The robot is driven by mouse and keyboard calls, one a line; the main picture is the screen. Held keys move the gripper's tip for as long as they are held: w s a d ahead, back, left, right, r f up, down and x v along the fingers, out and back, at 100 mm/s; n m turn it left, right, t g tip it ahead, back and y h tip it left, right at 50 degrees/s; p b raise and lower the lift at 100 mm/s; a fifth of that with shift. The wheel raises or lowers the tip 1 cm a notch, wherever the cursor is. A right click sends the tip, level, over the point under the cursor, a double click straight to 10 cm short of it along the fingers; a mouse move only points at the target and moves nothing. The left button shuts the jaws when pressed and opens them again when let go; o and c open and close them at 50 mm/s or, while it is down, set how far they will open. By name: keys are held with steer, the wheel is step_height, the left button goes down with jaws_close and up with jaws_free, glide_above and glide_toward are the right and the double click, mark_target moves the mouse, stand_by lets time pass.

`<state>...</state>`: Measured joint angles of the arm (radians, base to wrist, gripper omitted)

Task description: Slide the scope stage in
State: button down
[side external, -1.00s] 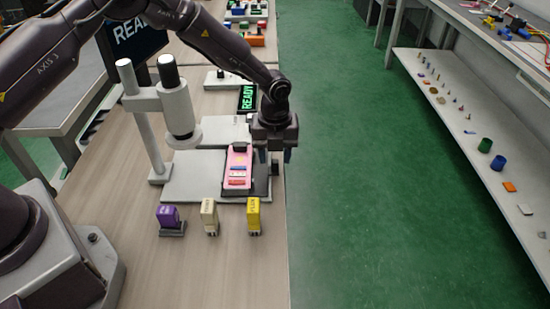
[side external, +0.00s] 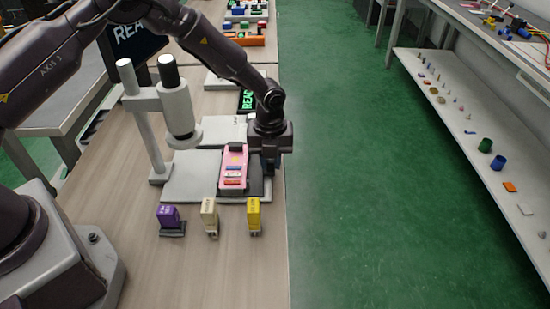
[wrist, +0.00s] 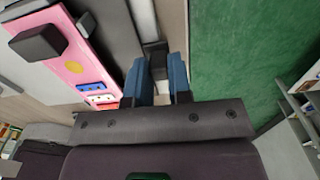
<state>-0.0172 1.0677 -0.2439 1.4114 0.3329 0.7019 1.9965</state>
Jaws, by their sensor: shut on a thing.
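The scope (side external: 178,108) stands on the bench with its white barrel over a grey base plate (side external: 188,180). The stage (side external: 254,186) is a dark slide at the plate's right side. It carries a pink device (side external: 233,168) with a dark block on top and small coloured parts. My gripper (side external: 269,165) is at the stage's right edge. In the wrist view, the blue fingers of my gripper (wrist: 158,84) are shut on a dark handle (wrist: 155,52) beside the stage. The pink device (wrist: 60,40) shows at the upper left there.
Purple (side external: 168,216), beige (side external: 209,216) and yellow (side external: 253,215) blocks stand in front of the base plate. A screen (side external: 246,100) is behind, partly hidden by my arm. The green floor to the right is clear.

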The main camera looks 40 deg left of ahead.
mark_target(242, 165)
steer(key=s+a, duration=0.4)
steer(key=shift+s+a, duration=0.3)
steer(key=shift+a, duration=0.1)
steer(key=c, duration=1)
jaws_free()
steer(key=shift+c, duration=0.2)
step_height(242, 165, up, 13)
